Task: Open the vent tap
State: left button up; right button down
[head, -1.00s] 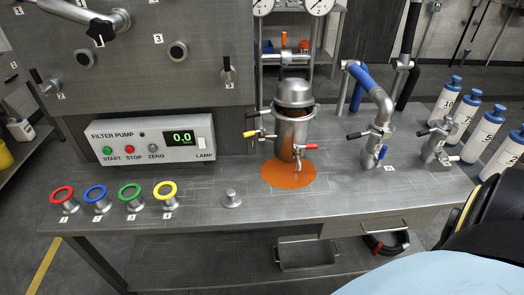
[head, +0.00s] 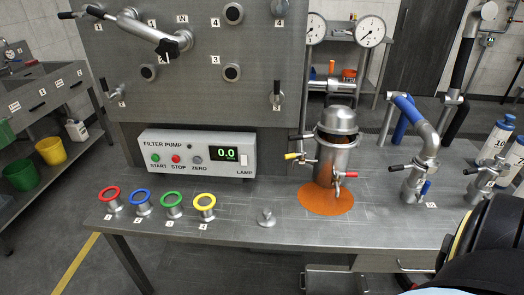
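A steel jacketed vessel (head: 334,160) with a domed lid (head: 337,120) stands on the bench, right of centre. A yellow-handled tap (head: 296,156) is on its left side. A red-handled tap (head: 346,175) is low on its front right. No label shows which tap is the vent tap, and I cannot tell whether either is open. Black-handled valves also sit on the panel and on the pipe fitting at right (head: 420,172). Neither of my grippers is in view.
An orange patch (head: 326,201) lies under the vessel. A filter pump box (head: 197,154) reading 0.0 stands left of it. Red, blue, green and yellow rings (head: 205,202) and a small knob (head: 266,217) line the front. White bottles (head: 494,143) stand at right.

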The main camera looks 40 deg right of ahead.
aim_at(302, 153)
jog(key=z, duration=0.35)
jog(key=i, duration=0.85)
jog(key=z, duration=0.65)
